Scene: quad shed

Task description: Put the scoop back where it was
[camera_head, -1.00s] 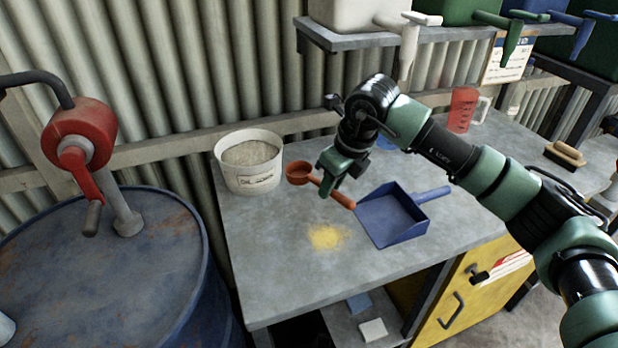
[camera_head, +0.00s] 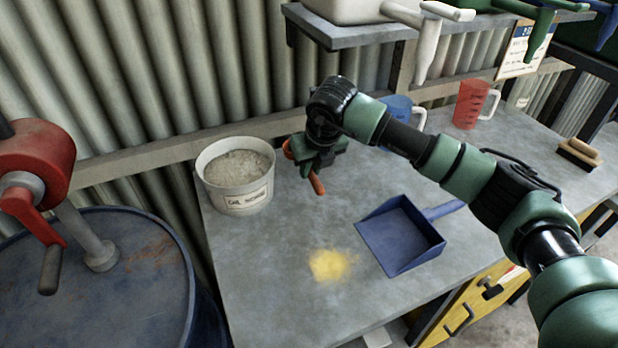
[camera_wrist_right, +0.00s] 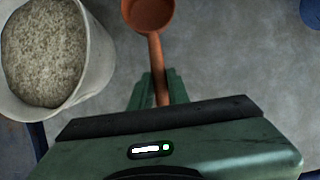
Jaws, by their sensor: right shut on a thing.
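An orange-brown scoop shows in the head view by its handle (camera_head: 317,184) and a sliver of its bowl. In the right wrist view its round bowl (camera_wrist_right: 149,12) and the front of its handle are plain. My right gripper (camera_head: 313,165) is shut on the handle, to the right of a white bucket (camera_head: 238,193) of grey granular stuff. The bucket also fills the left of the right wrist view (camera_wrist_right: 97,72). The gripper hides much of the scoop in the head view. My left gripper is not in view.
A blue dustpan (camera_head: 402,236) lies on the grey bench (camera_head: 270,270), beside a yellow powder spill (camera_head: 330,264). A blue jug (camera_head: 397,108), a red jug (camera_head: 473,104) and a brush (camera_head: 579,153) stand towards the back and right. A blue drum (camera_head: 100,290) stands left of the bench.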

